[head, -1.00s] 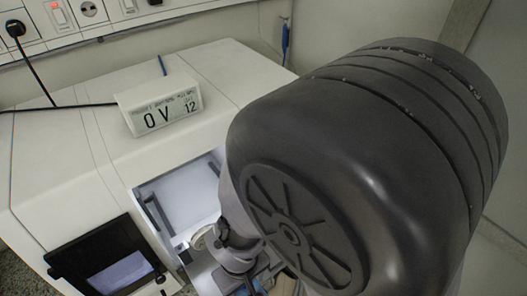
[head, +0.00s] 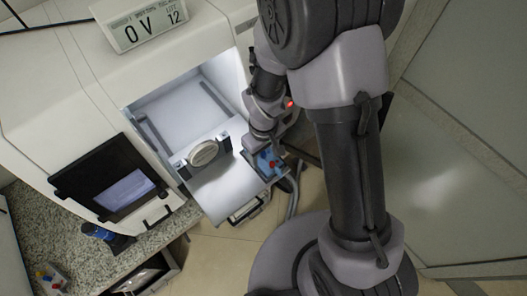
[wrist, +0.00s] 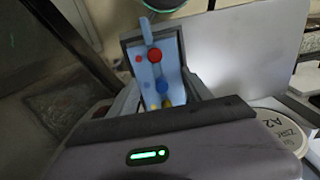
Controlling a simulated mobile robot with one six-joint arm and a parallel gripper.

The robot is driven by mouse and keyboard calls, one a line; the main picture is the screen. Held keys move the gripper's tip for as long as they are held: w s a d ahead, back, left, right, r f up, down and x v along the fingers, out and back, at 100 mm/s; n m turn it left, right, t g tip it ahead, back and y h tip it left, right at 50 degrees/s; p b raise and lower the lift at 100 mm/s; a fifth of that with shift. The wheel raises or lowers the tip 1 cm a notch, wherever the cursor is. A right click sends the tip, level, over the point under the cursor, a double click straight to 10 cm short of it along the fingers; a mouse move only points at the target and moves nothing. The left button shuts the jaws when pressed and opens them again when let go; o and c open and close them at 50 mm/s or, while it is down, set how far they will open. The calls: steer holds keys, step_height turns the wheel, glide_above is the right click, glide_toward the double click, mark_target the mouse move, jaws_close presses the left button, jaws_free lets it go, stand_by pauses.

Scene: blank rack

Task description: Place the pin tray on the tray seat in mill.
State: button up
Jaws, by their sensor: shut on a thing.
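The pin tray (head: 264,166) is a small light-blue tray with a dark edge. In the wrist view the pin tray (wrist: 146,88) carries red, blue and yellow pins and has an upright tab. My gripper (head: 268,147) is shut on it; the wrist view shows my gripper's fingers (wrist: 163,98) on both sides of it. The white mill (head: 75,95) has an open, lit chamber, with a pale plate (head: 222,188) reaching out at its front. The tray is held just right of this plate. I cannot make out the tray seat clearly.
A round whitish blank (head: 203,153) sits in a dark holder at the chamber mouth; its label reads A2 in the wrist view (wrist: 282,130). A dark-framed screen (head: 120,190) is left of the opening. A granite counter (head: 60,232) lies lower left. A display box (head: 140,24) sits on top.

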steer(key=shift+f, duration=0.1)
steer(key=o, duration=1.5)
step_height(320, 180, up, 12)
steer(key=p, duration=0.2)
step_height(320, 180, up, 5)
steer(key=m, duration=0.2)
glide_above(268, 156)
steer(key=s+d+r+m+t+y, duration=0.1)
steer(key=s+d+r+m+t, duration=0.2)
steer(key=s+r+m, duration=0.4)
steer(key=s+d+r+m+t+y, duration=0.1)
steer(key=s+d+r+m+t, duration=0.15)
steer(key=s+r, duration=0.4)
steer(key=f+b, duration=0.6)
steer(key=w+f+b, duration=0.1)
steer(key=f+b, duration=0.5)
steer(key=b, duration=0.1)
steer(key=w+f+b, duration=0.1)
steer(key=f+b, duration=0.5)
steer(key=b, duration=0.1)
steer(key=shift+f, duration=0.4)
